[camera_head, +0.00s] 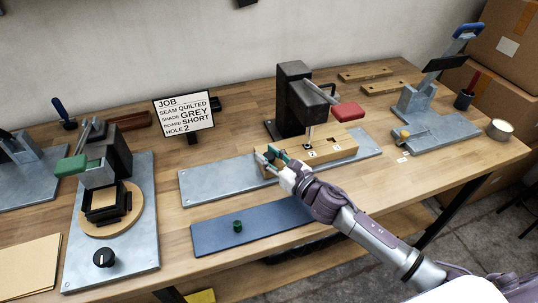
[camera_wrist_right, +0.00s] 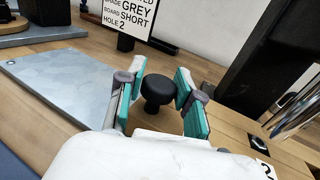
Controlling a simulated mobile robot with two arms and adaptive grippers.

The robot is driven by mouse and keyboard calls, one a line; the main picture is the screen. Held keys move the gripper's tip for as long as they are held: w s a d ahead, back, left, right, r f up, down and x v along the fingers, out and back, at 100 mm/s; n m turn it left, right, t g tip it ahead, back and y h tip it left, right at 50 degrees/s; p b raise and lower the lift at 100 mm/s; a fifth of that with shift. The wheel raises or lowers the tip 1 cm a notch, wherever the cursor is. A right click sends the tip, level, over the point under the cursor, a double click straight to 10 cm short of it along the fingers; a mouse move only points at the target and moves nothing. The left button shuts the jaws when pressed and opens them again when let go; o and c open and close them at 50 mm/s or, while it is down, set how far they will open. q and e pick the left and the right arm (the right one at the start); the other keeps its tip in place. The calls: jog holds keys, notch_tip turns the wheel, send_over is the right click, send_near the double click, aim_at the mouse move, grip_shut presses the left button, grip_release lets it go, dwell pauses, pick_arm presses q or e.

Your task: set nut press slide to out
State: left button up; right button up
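The nut press (camera_head: 292,98) is a black upright press with a red-handled lever on a grey metal base plate in the middle of the bench. Its wooden slide (camera_head: 334,151), marked with numbers, lies under the press head. A black knob (camera_wrist_right: 158,92) stands at the slide's left end in the right wrist view. My right gripper (camera_head: 270,157) is over that end. In the wrist view its teal-padded fingers (camera_wrist_right: 160,82) stand apart on either side of the knob, the right one very close to it. Whether either finger touches is unclear. My left gripper is out of view.
A job sign (camera_head: 184,113) stands behind. A blue mat (camera_head: 270,224) with a small green piece (camera_head: 237,226) lies in front. Another press with a green handle (camera_head: 70,166) stands left. A blue-handled press (camera_head: 432,95) and a cup (camera_head: 464,99) stand right.

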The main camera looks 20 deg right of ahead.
grip_shut()
jog(key=shift+a, duration=0.1)
jog(key=a, duration=1.3)
jog(key=a+p, duration=0.1)
jog(key=a, duration=0.6)
jog(key=shift+s, duration=0.45)
jog(key=shift+o, duration=1.3)
grip_release()
jog(key=shift+a, duration=0.1)
jog(key=o, duration=0.4)
jog(key=shift+a, duration=0.15)
